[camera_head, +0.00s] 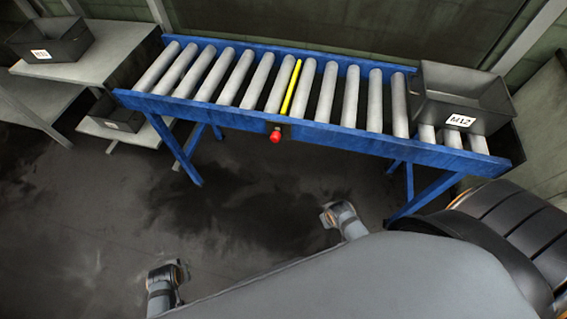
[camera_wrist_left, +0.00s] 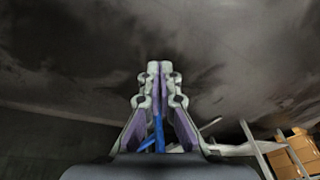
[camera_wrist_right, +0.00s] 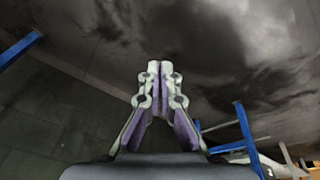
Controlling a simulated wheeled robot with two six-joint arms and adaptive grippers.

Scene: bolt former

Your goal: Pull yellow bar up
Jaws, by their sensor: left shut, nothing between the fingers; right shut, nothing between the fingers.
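The yellow bar (camera_head: 290,87) lies between two grey rollers near the middle of the blue roller conveyor (camera_head: 330,134). It runs from the front rail toward the back rail. My left gripper (camera_wrist_left: 160,68) shows in the left wrist view, shut and empty, with dark floor beyond it. My right gripper (camera_wrist_right: 160,68) shows in the right wrist view, also shut and empty, with dark floor and blue conveyor legs around it. In the head view, parts of my arms show low in the picture, well apart from the yellow bar. The fingers are not clear there.
A red knob (camera_head: 275,136) sits on the conveyor's front rail below the bar. A black bin labelled M12 (camera_head: 440,105) stands on the right end of the rollers. Dark bins (camera_head: 65,45) stand on grey shelves (camera_head: 112,58) at the left. The floor before the conveyor is clear.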

